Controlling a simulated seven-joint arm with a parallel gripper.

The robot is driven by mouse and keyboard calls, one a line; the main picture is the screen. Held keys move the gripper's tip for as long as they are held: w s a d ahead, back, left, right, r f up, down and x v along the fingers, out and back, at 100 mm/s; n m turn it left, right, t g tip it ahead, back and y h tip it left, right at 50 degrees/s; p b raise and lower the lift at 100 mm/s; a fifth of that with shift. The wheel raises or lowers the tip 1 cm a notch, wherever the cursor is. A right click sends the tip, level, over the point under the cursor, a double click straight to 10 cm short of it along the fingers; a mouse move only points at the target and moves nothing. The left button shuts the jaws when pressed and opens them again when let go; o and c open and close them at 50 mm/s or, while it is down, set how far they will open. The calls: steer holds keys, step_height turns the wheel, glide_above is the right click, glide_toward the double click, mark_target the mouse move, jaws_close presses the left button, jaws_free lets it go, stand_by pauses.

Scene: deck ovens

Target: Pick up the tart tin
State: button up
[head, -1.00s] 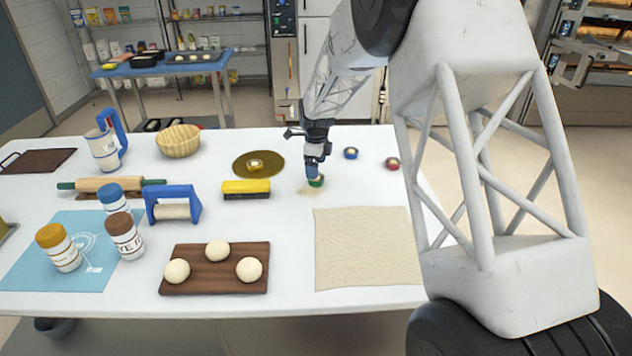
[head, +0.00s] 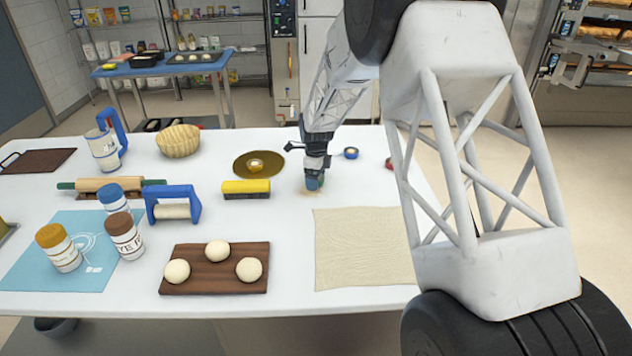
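A small round tin with a green side (head: 320,182) is at the fingertips of my gripper (head: 314,181), right of the yellow-topped brush. It is mostly hidden by the fingers, which point down at the table. I cannot tell whether the fingers are around it or closed on it. Similar small round pieces are a blue one (head: 351,153) to the right, a red one (head: 389,163) partly behind my arm, and a yellowish one (head: 255,166) on a round gold plate (head: 242,172). The frame does not show clearly which is called the tart tin.
The white table (head: 285,218) is clear just around my gripper. The yellow brush (head: 246,189) is to the left, a beige cloth (head: 362,250) in front. A board (head: 212,283) with dough balls, jars and a rolling pin (head: 105,185) lie farther left.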

steer(key=c, duration=1)
steer(key=shift+r, duration=0.15)
steer(key=shift+r, duration=1.5)
steer(key=shift+s+r, duration=0.2)
steer(key=shift+s, duration=0.05)
steer(key=s, duration=0.5)
steer(key=s+d+r, duration=0.1)
steer(key=s, duration=0.4)
steer(key=s+d, duration=0.1)
steer(key=s, duration=0.4)
steer(key=shift+s+d+r, duration=0.15)
steer(key=shift+d, duration=0.05)
